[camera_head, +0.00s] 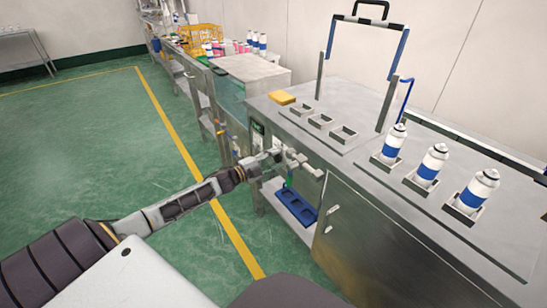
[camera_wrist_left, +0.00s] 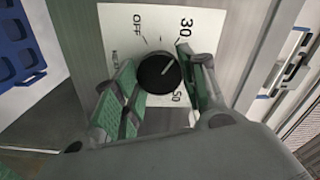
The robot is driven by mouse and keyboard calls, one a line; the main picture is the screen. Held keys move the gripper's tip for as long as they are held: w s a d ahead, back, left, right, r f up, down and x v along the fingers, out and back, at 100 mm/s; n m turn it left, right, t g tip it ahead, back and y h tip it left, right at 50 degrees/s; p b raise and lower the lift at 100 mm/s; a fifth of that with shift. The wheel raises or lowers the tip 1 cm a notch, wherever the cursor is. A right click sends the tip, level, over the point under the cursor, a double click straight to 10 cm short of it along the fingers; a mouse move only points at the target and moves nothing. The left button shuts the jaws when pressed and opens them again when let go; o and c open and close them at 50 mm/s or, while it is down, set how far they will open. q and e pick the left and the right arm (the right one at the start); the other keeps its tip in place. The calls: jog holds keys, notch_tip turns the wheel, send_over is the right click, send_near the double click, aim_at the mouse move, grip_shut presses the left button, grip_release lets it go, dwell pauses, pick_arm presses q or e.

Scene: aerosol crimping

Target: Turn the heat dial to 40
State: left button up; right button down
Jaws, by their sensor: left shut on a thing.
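The heat dial (camera_wrist_left: 155,76) is a round black knob on a white plate (camera_wrist_left: 150,22) marked OFF, 30 and 50. Its pale pointer line slants toward the 30 mark; no 40 mark is readable. My left gripper (camera_wrist_left: 159,68) has its green-padded fingers on both sides of the knob, shut on it. In the head view my left gripper (camera_head: 274,156) reaches the near side of the steel bench (camera_head: 355,95), where the dial cannot be made out. My right gripper is not in view.
Several blue-and-white cans (camera_head: 433,165) stand in holders on the bench top. A blue tray (camera_head: 296,206) sits on a low shelf below the gripper. The green floor (camera_head: 90,150) at left is clear.

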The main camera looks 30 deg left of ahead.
pick_arm(q)
jog(key=m, duration=0.3)
jog(key=shift+d+f, duration=0.1)
jog(key=shift+f, duration=0.05)
jog(key=m, duration=0.3)
jog(key=shift+m, duration=0.3)
jog(key=m+b, duration=0.1)
jog(key=m, duration=0.2)
jog(key=shift+f, duration=0.1)
jog(key=shift+m+b, duration=0.35)
jog(key=shift+m, duration=0.65)
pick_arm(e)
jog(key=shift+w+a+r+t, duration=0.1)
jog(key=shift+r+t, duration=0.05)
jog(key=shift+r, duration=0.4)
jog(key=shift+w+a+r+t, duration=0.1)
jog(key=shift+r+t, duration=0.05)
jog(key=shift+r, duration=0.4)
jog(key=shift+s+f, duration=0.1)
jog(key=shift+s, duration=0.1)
pick_arm(q)
jog(key=o, duration=1)
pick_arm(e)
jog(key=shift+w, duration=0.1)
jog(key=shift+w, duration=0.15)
pick_arm(q)
jog(key=shift+s, duration=0.1)
